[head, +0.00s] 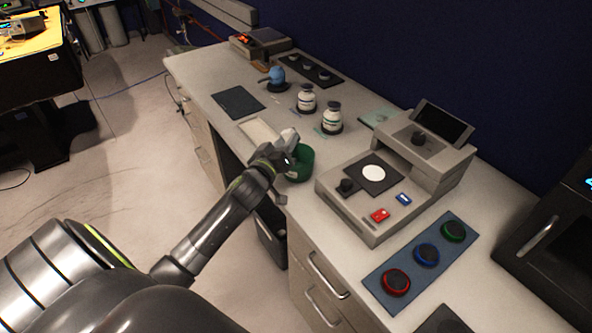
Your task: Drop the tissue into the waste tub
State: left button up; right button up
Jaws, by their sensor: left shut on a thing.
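My left gripper (287,150) reaches in from the left over the bench's front part. It is shut on a small pale thing that looks like the tissue (290,134); the fingers and wrist hide part of it. A round green tub (303,162), which looks like the waste tub, stands on the bench just right of and behind the gripper. The gripper covers the tub's left side, and the inside of the tub is mostly hidden. I cannot tell whether the gripper is over the tub's rim or beside it. My right gripper is not in view.
A pale shallow tray (257,131) lies left of the tub. Two white bottles (332,117) stand behind it. A grey device (376,185) with a screen stands close on the right, beside a panel of coloured buttons (426,254). A dark pad (238,102) lies farther left.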

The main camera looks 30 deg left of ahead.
pick_arm(q)
jog(key=shift+f, duration=0.25)
jog(key=o, duration=0.9)
jog(key=shift+o, duration=0.4)
jog(key=shift+s+f, duration=0.1)
jog(key=shift+s, duration=0.15)
jog(key=s+d+b, duration=0.2)
jog(key=s+b, duration=0.2)
jog(key=s, duration=1.2)
jog(key=shift+s+b, duration=0.4)
